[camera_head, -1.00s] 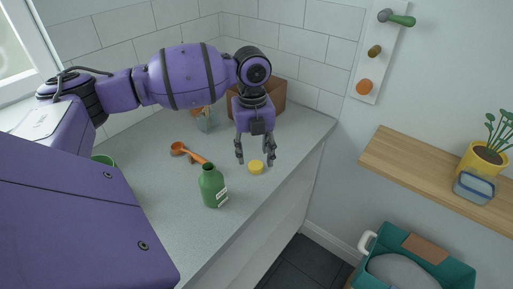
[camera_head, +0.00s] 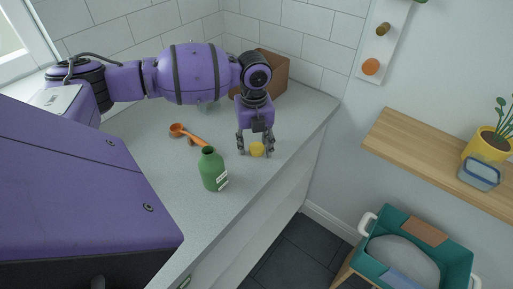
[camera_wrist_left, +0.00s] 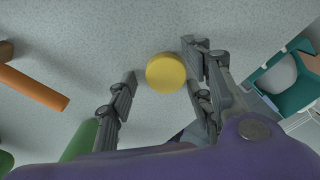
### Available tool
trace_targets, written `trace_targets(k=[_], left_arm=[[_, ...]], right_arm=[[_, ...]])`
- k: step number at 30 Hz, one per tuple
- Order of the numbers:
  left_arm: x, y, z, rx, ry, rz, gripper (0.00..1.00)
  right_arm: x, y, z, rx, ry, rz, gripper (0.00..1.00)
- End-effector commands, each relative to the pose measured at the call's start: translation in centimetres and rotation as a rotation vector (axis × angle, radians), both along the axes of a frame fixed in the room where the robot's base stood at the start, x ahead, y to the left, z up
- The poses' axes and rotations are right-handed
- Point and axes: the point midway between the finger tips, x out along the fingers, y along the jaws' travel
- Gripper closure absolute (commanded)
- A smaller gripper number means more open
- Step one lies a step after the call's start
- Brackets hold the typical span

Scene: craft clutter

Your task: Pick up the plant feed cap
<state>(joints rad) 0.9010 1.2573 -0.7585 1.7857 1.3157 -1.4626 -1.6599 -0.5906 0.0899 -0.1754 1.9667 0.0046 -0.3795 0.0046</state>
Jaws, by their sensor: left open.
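The plant feed cap is a yellow disc (camera_head: 257,149) on the grey counter near its right edge. In the left wrist view the cap (camera_wrist_left: 166,73) lies near the fingertips, closer to the right finger, with a gap to the left finger. My left gripper (camera_head: 256,154) is open and points down, its fingers on either side of the cap. In the wrist view the left gripper (camera_wrist_left: 159,80) shows both fingers spread. I cannot tell if the right finger touches the cap. A green bottle (camera_head: 212,170), without a cap, stands upright in front of the gripper. My right gripper is not in view.
An orange scoop (camera_head: 187,133) lies left of the gripper. A brown box (camera_head: 272,74) stands behind the arm. The counter (camera_head: 165,190) ends just right of the cap. A wooden shelf (camera_head: 425,165) and a teal bin (camera_head: 395,225) are on the right.

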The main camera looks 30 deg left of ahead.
Motion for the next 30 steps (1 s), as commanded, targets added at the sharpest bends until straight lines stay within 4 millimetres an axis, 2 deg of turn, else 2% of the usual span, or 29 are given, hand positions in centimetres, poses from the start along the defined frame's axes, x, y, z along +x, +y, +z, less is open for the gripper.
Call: trace_targets(k=[5, 12, 23, 30], left_arm=[[0.0, 0.0, 0.0, 0.0, -0.001, 0.0, 0.53], [0.0, 0.0, 0.0, 0.0, -0.001, 0.0, 0.82], [0.1, 0.0, 0.3, 0.0, -0.001, 0.0, 0.82], [0.1, 0.0, 2.5, -0.001, -0.004, 0.0, 0.82]], right_arm=[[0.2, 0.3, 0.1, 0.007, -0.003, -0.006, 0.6], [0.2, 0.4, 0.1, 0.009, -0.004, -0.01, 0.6], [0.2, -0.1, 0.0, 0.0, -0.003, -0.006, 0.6], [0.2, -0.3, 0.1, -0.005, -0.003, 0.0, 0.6]])
